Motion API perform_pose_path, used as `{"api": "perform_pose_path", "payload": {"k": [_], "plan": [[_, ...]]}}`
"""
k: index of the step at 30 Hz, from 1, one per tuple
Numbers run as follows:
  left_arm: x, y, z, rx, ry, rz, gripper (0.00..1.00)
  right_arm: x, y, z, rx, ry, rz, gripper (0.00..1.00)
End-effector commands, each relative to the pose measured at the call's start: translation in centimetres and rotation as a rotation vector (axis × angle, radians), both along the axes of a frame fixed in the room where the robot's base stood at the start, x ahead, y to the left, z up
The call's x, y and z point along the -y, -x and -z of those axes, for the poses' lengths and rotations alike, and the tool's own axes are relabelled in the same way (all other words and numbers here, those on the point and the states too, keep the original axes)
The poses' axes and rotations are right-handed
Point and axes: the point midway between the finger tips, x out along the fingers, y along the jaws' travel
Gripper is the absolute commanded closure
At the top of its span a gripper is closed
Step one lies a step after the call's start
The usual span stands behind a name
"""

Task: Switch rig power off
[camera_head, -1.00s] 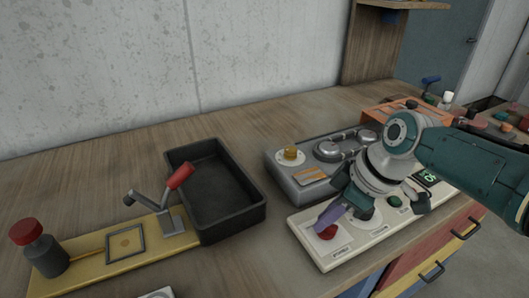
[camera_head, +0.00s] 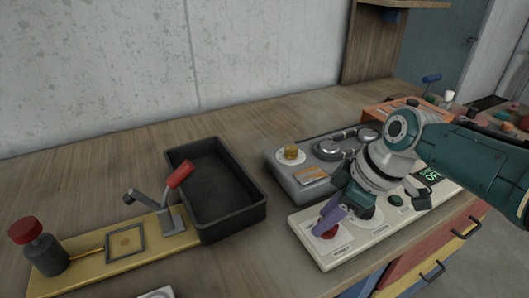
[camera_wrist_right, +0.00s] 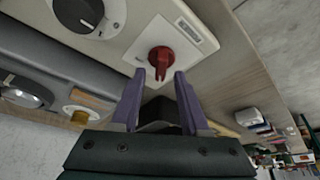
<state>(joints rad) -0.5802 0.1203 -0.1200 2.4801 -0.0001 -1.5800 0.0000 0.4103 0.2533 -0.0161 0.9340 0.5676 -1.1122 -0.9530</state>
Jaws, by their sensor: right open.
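A red rotary knob (camera_head: 325,230) sits at the near left end of a pale control panel (camera_head: 340,256). In the right wrist view the red knob (camera_wrist_right: 162,60) has its handle pointing toward my gripper. My right gripper (camera_head: 330,222) is open at the red knob, and its purple fingers partly hide it in the head view. In the wrist view the two fingertips (camera_wrist_right: 160,76) stand apart on either side of the knob's handle, with gaps visible. A small display (camera_head: 430,175) on the panel shows green text, too small to read surely. My left gripper is not in view.
A black dial (camera_wrist_right: 79,14) and a green button (camera_head: 395,200) are also on the panel. A grey unit (camera_head: 290,180) stands behind it. A black tray (camera_head: 232,222) and a yellow board (camera_head: 95,259) with a red-handled lever (camera_head: 180,175) lie left. Bare table lies behind the tray.

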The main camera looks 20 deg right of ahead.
Motion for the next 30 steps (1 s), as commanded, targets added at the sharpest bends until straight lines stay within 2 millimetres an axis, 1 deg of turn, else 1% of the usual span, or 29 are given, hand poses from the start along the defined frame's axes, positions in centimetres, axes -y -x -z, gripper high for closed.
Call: {"api": "perform_pose_path", "payload": {"k": [5,8,15,18,22,26,30], "plan": [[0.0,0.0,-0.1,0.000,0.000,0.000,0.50,0.0,0.0,-0.2,0.001,-0.001,0.001,0.55],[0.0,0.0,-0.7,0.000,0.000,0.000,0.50,0.2,0.2,-1.1,0.001,-0.001,0.001,0.55],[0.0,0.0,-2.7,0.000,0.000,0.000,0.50,1.4,1.5,-5.2,0.002,0.003,-0.001,0.55],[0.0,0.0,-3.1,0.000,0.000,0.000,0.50,1.8,2.0,-6.7,0.002,0.003,-0.001,0.55],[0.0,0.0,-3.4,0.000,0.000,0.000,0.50,2.2,2.5,-8.3,0.001,0.002,0.000,0.55],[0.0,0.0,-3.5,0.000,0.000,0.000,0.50,2.4,2.8,-9.1,0.000,0.000,0.000,0.55],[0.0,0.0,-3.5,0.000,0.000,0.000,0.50,2.5,2.9,-9.2,0.000,0.000,0.000,0.55]]}}
